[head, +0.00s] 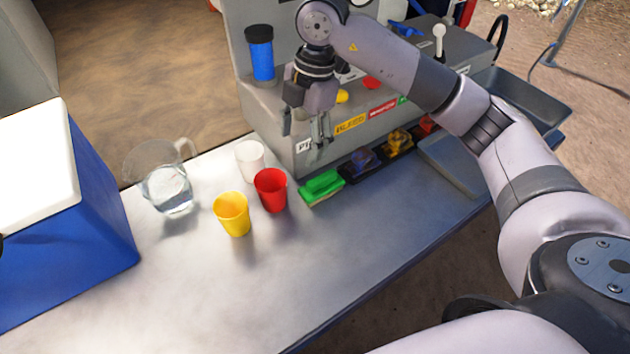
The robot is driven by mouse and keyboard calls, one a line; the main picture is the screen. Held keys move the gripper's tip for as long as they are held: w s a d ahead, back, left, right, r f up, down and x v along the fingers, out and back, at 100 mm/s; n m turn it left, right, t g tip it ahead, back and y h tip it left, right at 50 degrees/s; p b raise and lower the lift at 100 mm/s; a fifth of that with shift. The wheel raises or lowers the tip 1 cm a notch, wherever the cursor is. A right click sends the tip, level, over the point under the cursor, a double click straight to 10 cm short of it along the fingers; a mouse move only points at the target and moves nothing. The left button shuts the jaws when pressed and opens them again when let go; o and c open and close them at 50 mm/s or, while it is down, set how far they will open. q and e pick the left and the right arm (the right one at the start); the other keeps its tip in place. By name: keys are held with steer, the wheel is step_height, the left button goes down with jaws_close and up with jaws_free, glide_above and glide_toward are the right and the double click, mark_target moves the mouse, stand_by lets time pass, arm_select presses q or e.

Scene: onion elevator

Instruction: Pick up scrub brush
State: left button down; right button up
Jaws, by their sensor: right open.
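A scrub brush (321,188) with green bristles on top and a pale edge lies on the metal table, at the foot of the grey machine. My right gripper (306,134) hangs above and slightly left of the brush, fingers pointing down in front of the machine. It is open and apart from the brush, with nothing seen between its fingers. My left gripper is not in the view.
A red cup (271,191), yellow cup (232,214) and white cup (250,161) stand left of the brush. A water pitcher (168,188) and blue cooler (95,225) are further left. Dark trays (362,163) lie right of the brush. The table's front (330,280) is clear.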

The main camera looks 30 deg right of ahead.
steer(key=m+h, duration=0.2)
glide_above(322, 177)
step_height(322, 177, down, 9)
steer(key=shift+f+p, duration=0.15)
steer(key=shift+p, duration=0.2)
steer(key=shift+f+p, duration=0.45)
steer(key=shift+f, duration=2.95)
steer(key=shift+c, duration=0.5)
steer(key=c, duration=1.2)
